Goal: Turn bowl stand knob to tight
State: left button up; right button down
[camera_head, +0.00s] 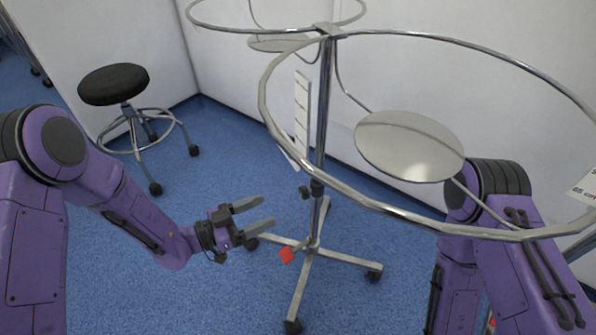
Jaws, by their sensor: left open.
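The bowl stand (326,110) is a chrome pole with two large rings at the top and a wheeled base with several legs. A small dark knob (304,191) sticks out on the left side of its pole, at a collar. My left gripper (268,211) is open and empty, its fingers pointing right toward the pole. In the picture it is left of and a little below the knob, apart from it. The knob's exact turn cannot be told. My right arm shows at the right edge, but its gripper is out of view.
A round black stool (114,84) stands at the back left. A red piece (287,255) shows near the stand's base. The large front ring (436,37) spans the upper right, close to my right arm.

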aim_at(301, 194)
pick_arm(q)
jog(key=b+x, duration=0.2)
jog(key=x, duration=0.8)
jog(key=shift+b, duration=0.4)
jog(key=shift+w+d, duration=0.25)
jog(key=shift+d, duration=0.1)
pick_arm(e)
jog(key=f, duration=0.1)
jog(key=s+f+n+g, duration=0.1)
jog(key=f+y, duration=0.1)
jog(key=shift+s+a+n+g, duration=0.25)
jog(key=shift+n+g, duration=0.05)
pick_arm(q)
jog(key=c, duration=1.1)
